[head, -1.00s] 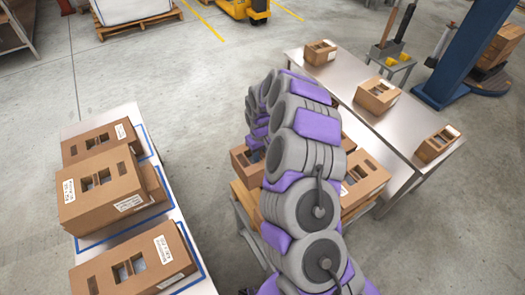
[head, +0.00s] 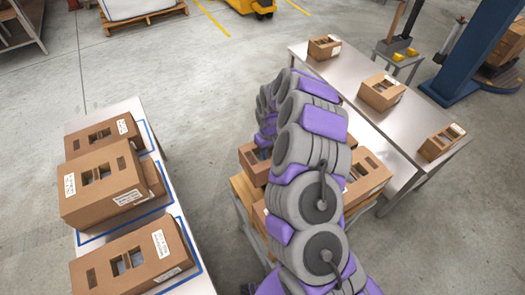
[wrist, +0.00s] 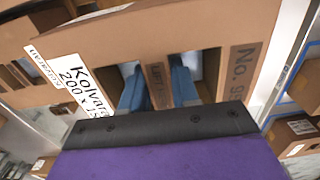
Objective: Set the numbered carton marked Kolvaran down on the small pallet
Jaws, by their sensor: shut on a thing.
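In the wrist view, a brown carton (wrist: 215,55) fills the upper part. Its white label (wrist: 82,80) reads "Kolvara…" with the end covered, and "No. 99" is printed on its right side. The two blue fingers of my gripper (wrist: 158,86) reach into its two hand holes and are shut on the strip between them. In the head view, my arm hides the gripper. A wooden pallet (head: 246,194) on a low stand is partly behind my arm. Cartons show on both sides of the arm there, left (head: 252,160) and right (head: 368,178); I cannot tell which is held.
A left table (head: 88,122) with blue outlines carries several cartons, one stacked on another (head: 105,182). A long steel table (head: 352,98) at right carries three spaced cartons. A blue column (head: 465,50) stands behind it. Open floor lies between the left table and the stand.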

